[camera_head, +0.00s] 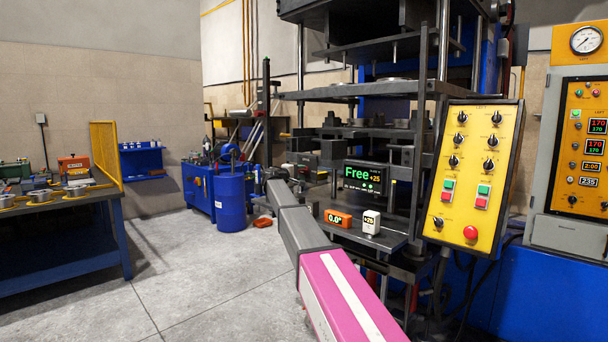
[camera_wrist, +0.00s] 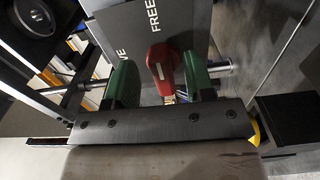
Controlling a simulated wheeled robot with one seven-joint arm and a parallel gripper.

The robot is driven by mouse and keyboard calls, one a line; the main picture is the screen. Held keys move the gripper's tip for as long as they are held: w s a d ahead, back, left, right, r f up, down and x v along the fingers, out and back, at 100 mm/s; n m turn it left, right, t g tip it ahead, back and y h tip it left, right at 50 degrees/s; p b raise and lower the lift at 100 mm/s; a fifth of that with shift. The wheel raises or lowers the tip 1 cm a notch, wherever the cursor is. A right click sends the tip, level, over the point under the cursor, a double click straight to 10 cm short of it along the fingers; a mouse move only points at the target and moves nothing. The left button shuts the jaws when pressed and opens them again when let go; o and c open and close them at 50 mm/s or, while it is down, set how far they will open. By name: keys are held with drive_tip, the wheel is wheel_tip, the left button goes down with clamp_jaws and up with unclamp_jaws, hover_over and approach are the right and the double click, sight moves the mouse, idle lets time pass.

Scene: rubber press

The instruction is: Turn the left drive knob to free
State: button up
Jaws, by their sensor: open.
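The red drive knob (camera_wrist: 159,62) shows in the wrist view, with a pale stripe on it. It sits at the edge of a grey plate (camera_wrist: 118,25) lettered FREE, with a word ending in VE to the left. The knob points up roughly toward FREE. My gripper (camera_wrist: 160,78) is open, its two green fingers on either side of the knob, with a visible gap at each side. In the head view, a display (camera_head: 364,178) reads "Free +25" in green. My arm reaches toward the press there; the knob and fingertips cannot be made out.
The press (camera_head: 395,90) stands ahead with shelves and upright columns. An orange readout (camera_head: 338,218) shows 0.0° beside a white one (camera_head: 371,222). A yellow control panel (camera_head: 476,165) is at right. A blue barrel (camera_head: 231,205) stands left of my arm; open floor lies further left.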

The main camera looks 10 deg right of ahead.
drive_tip(key=v, duration=0.7)
drive_tip(key=shift+s+a, duration=0.25)
